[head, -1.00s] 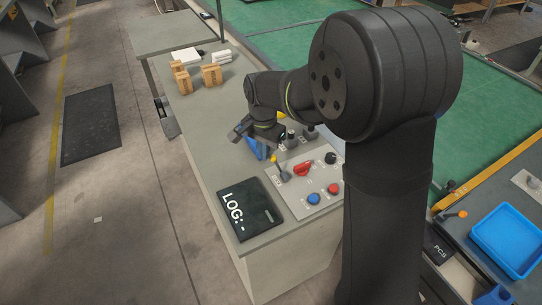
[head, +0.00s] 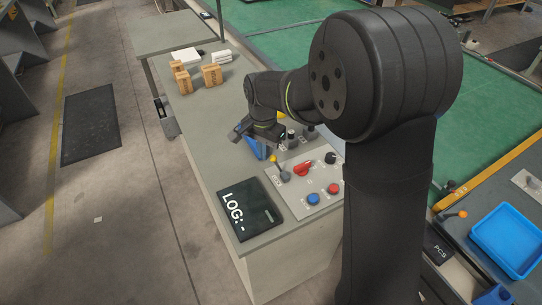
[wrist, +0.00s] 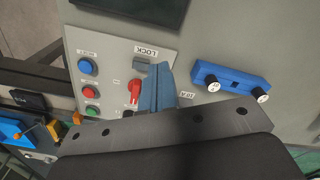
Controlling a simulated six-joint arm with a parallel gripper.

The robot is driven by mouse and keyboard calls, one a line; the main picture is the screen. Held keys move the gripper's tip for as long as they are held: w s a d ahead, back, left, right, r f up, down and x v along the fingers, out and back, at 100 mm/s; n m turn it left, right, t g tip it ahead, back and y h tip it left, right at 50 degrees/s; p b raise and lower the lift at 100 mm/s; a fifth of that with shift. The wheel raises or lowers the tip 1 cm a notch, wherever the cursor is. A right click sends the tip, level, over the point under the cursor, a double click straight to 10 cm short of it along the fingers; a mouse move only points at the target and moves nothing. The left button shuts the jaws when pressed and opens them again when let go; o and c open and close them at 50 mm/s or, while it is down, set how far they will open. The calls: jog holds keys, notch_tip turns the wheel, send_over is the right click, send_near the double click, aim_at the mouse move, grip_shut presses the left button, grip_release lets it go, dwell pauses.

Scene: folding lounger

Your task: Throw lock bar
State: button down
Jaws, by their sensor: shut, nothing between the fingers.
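The control panel (head: 318,190) lies on the grey bench. At its left corner stands a short lever with a yellow tip (head: 274,158), which looks like the lock bar. In the wrist view a grey block (wrist: 141,68) sits beside the LOCK label, partly behind my fingers; I cannot make out the yellow tip there. My gripper (head: 279,137) hangs over the panel's far left edge. In the wrist view its blue-grey fingers (wrist: 158,82) are together and empty, overlapping the area beside the LOCK label. I cannot tell whether they touch anything.
A red rotary switch (head: 303,168), a blue button (head: 313,199) and a red button (head: 334,188) are on the panel. A blue bar with two black knobs (wrist: 232,82) lies beside it. A black LOG display (head: 250,208) is in front. Wooden blocks (head: 212,75) stand farther back.

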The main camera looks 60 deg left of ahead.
aim_at(275, 156)
jog(key=shift+f, duration=0.1)
dwell(0.3)
jog(key=shift+f, duration=2)
jog(key=shift+w, duration=0.55)
jog(key=shift+w+r, duration=0.25)
jog(key=shift+w, duration=1.05)
